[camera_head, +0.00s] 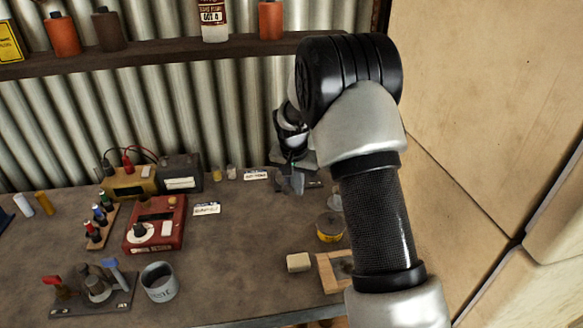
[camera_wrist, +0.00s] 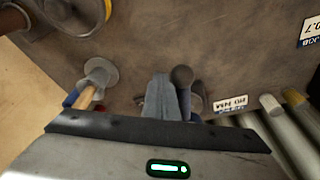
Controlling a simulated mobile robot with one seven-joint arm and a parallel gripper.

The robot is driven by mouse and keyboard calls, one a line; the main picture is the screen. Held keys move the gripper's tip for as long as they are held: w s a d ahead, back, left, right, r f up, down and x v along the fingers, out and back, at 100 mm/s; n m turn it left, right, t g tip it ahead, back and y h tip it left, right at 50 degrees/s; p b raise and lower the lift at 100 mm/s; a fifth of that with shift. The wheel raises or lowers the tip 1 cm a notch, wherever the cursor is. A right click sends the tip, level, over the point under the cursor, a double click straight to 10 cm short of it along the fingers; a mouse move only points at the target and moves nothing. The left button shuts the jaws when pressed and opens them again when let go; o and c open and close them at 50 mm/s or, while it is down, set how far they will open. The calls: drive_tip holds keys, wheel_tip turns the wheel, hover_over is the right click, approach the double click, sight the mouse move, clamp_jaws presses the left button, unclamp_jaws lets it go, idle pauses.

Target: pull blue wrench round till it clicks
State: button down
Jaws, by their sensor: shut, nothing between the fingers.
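A blue-ended handle (camera_head: 112,265) sticks up from a dark base plate (camera_head: 92,306) at the front left of the bench; a red-ended handle (camera_head: 53,283) stands on its left. In the wrist view a small blue piece (camera_wrist: 70,98) shows beside a wooden handle and grey disc. I cannot tell for certain which blue piece is the wrench. My gripper (camera_head: 290,184) is low over the back of the bench, far from the base plate. Its fingers, also in the wrist view (camera_wrist: 162,92), are together and empty. A dark ball-ended part (camera_wrist: 181,75) shows right beside them, contact unclear.
A yellow-banded tin (camera_head: 329,229), a pale block (camera_head: 299,262) and a wooden tray stand near my arm. A corrugated wall and shelf close the back. The middle front is clear.

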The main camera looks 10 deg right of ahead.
drive_tip(key=shift+a+f, duration=0.1)
drive_tip(key=shift+a, duration=0.65)
idle(0.4)
drive_tip(key=shift+a, duration=0.45)
idle(0.3)
